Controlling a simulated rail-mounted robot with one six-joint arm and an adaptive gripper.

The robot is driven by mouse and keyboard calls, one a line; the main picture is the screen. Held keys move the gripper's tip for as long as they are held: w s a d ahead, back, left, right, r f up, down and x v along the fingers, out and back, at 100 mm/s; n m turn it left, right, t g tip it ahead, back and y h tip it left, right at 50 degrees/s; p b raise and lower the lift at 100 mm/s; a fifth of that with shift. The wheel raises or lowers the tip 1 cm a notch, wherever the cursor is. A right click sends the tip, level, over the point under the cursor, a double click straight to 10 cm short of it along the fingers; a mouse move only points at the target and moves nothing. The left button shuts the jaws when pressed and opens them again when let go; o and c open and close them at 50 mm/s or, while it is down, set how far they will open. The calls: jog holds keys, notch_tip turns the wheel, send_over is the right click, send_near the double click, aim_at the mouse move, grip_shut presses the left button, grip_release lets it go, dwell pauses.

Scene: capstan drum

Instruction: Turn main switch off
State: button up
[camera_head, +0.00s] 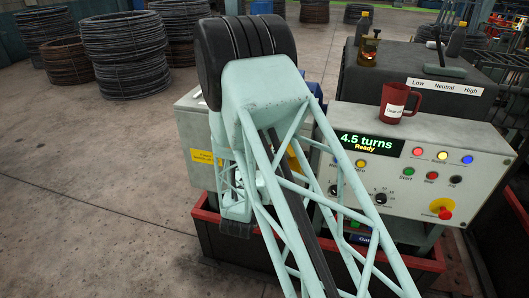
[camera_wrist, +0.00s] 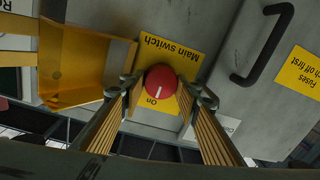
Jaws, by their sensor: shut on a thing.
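The main switch (camera_wrist: 161,78) is a round red knob on a yellow plate (camera_wrist: 172,48) marked "Main switch" and "On". A white line on the knob points to the word "On". My gripper (camera_wrist: 160,92) has one ribbed finger on each side of the knob and is shut on it. In the head view my arm covers the switch and the fingers.
A dark handle (camera_wrist: 262,45) and a yellow fuses label (camera_wrist: 302,72) are right of the switch. A yellow bracket (camera_wrist: 68,97) sticks out at left. In the head view, the control panel display (camera_head: 368,143) reads "4.5 turns Ready"; a red mug (camera_head: 398,102) stands above it.

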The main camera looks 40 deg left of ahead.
jog(key=shift+n, duration=0.4)
jog(key=shift+a+n+h+p, duration=0.1)
jog(key=shift+n+h+p, duration=0.3)
jog(key=shift+n, duration=2.35)
jog(key=shift+a+n+h+p, duration=0.1)
jog(key=shift+n+p, duration=0.65)
jog(key=shift+n, duration=1.95)
jog(key=shift+n+h+p, duration=0.2)
jog(key=shift+n+p, duration=0.35)
jog(key=shift+n, duration=2.2)
jog(key=o, duration=0.6)
jog(key=shift+f, duration=0.1)
jog(key=shift+s, duration=0.25)
jog(key=shift+v, duration=5.85)
